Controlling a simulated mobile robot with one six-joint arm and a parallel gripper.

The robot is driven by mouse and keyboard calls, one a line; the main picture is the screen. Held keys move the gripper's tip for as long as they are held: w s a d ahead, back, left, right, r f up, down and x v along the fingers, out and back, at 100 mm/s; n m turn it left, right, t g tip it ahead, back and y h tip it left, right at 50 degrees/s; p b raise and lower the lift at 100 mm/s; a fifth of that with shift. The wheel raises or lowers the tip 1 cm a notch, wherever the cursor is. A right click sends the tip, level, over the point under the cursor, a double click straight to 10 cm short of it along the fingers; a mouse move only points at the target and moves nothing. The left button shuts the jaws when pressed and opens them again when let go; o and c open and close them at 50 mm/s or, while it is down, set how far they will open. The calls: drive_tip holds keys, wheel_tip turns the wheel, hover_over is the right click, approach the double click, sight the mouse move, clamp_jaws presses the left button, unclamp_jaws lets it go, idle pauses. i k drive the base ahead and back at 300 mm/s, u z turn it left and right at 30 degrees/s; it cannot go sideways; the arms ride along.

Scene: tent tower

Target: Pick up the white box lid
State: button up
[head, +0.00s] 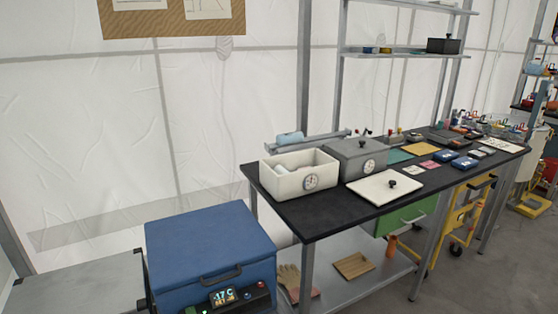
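The white box lid (375,188) lies flat on the black workbench (318,219), close to its front edge. It is a flat white square with a small black knob (392,183) on top. The open white box (289,182) stands to its left, with a round dial on its front and something pale inside. A closed grey box (352,161) with a similar dial stands behind the lid. My gripper is not in view.
A blue cooler (208,252) with a lit display stands at the front left, below the bench. Blue cases (463,162), cards and tools crowd the bench to the right. A shelf (400,53) rises behind. A strip of bare bench lies in front of the white box.

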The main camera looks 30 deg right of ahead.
sight(379, 189)
drive_tip(key=z, duration=0.9)
drive_tip(key=k, duration=0.45)
drive_tip(key=z, duration=0.45)
drive_tip(key=i, duration=0.5)
drive_tip(key=z, duration=0.1)
